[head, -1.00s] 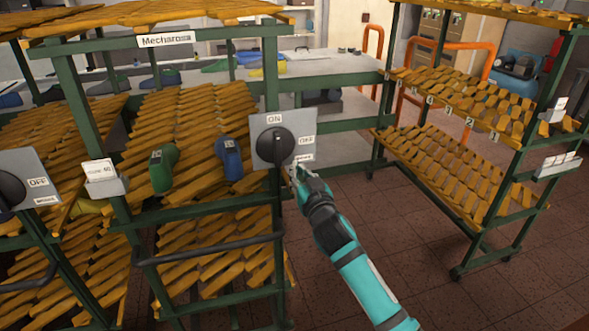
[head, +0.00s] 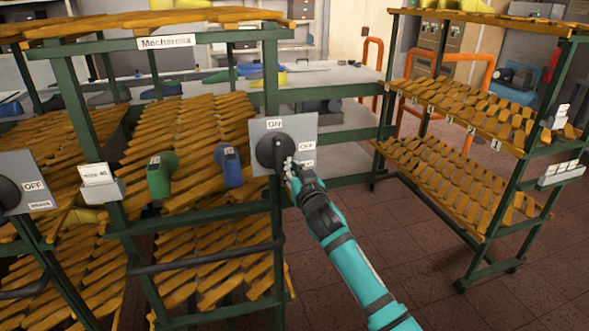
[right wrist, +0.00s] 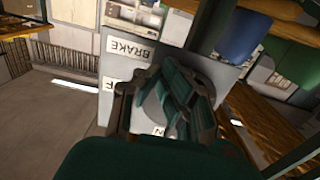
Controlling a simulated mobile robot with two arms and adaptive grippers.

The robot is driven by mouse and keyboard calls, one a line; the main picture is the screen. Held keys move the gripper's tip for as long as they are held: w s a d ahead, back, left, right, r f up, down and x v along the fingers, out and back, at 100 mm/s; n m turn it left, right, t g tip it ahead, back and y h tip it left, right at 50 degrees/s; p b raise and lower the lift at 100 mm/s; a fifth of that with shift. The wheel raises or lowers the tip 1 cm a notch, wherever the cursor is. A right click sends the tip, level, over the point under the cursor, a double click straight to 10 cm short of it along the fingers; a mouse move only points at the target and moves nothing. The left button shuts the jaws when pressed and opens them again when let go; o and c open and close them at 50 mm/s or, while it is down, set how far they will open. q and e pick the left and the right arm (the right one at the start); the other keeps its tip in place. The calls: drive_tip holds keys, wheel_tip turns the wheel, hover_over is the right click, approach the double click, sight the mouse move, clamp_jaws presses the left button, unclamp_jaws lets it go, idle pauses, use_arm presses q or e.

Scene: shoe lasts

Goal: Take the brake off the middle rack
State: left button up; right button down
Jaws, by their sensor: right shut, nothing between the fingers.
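The middle rack (head: 190,44) is a green frame with slatted wooden shelves. On its right front post is a grey brake panel (head: 303,127) with ON at the top, OFF at the right and a small label below. A round black knob (head: 270,148) with a raised grip sits on the panel. My right gripper (head: 289,165) is shut and empty at the knob's lower right edge; I cannot tell whether it touches. In the right wrist view, the fingers (right wrist: 178,95) cover much of the knob, beside the BRAKE label (right wrist: 131,48). My left gripper is out of view.
A green shoe last (head: 160,175) and a blue one (head: 229,166) stand on the rack, left of the panel. A black bar handle (head: 205,256) crosses below. Another panel (head: 20,180) is at the far left. Tiled floor lies open before the right rack (head: 480,140).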

drive_tip(key=shift+s+a, duration=0.25)
drive_tip(key=shift+a, duration=0.45)
drive_tip(key=shift+s+a+b, duration=0.2)
drive_tip(key=shift+a+b, duration=0.25)
drive_tip(key=shift+a, duration=0.4)
